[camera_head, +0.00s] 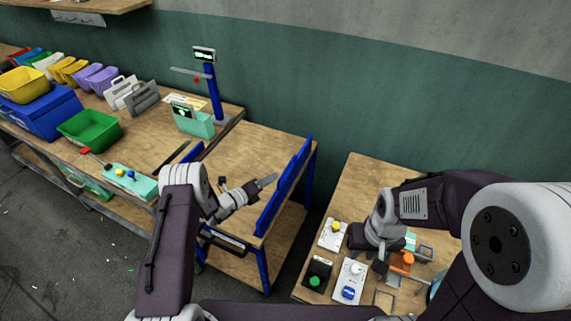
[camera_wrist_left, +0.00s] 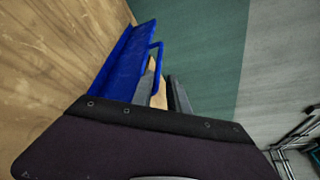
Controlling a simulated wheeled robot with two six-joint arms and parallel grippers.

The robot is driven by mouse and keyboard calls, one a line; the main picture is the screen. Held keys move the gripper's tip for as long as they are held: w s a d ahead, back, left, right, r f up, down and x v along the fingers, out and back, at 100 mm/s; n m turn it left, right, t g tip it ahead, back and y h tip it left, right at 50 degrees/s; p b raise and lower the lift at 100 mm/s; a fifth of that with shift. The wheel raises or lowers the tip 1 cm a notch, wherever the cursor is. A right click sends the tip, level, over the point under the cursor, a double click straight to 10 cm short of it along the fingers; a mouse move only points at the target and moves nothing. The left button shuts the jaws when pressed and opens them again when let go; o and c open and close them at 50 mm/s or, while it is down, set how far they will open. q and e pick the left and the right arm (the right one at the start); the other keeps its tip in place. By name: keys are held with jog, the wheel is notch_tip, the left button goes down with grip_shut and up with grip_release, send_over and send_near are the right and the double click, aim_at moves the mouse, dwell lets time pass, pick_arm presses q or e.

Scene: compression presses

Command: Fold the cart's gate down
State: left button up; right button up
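The cart (camera_head: 238,150) has a wooden top and blue legs and stands between two benches. Its blue gate (camera_head: 284,188) runs along the right edge and stands up above the top. The gate also shows as a long blue panel with a thin blue bar in the left wrist view (camera_wrist_left: 123,58). My left gripper (camera_head: 246,183) is open over the cart top, left of the gate, with one finger pointing towards it. Its fingers show apart in the left wrist view (camera_wrist_left: 161,94); contact with the gate cannot be told. My right gripper (camera_head: 392,268) is over the right bench; its fingers are unclear.
The right bench (camera_head: 365,180) carries small button boxes (camera_head: 332,235) and an orange part (camera_head: 402,262). The left bench (camera_head: 165,150) holds coloured bins (camera_head: 90,130) and a blue post with a display (camera_head: 213,90). A narrow gap separates cart and right bench.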

aim_at(286, 170)
pick_arm(q)
jog(key=x, duration=0.8)
jog(key=shift+w+d+f, duration=0.2)
jog(key=shift+f, duration=0.05)
grip_shut()
dwell(1.2)
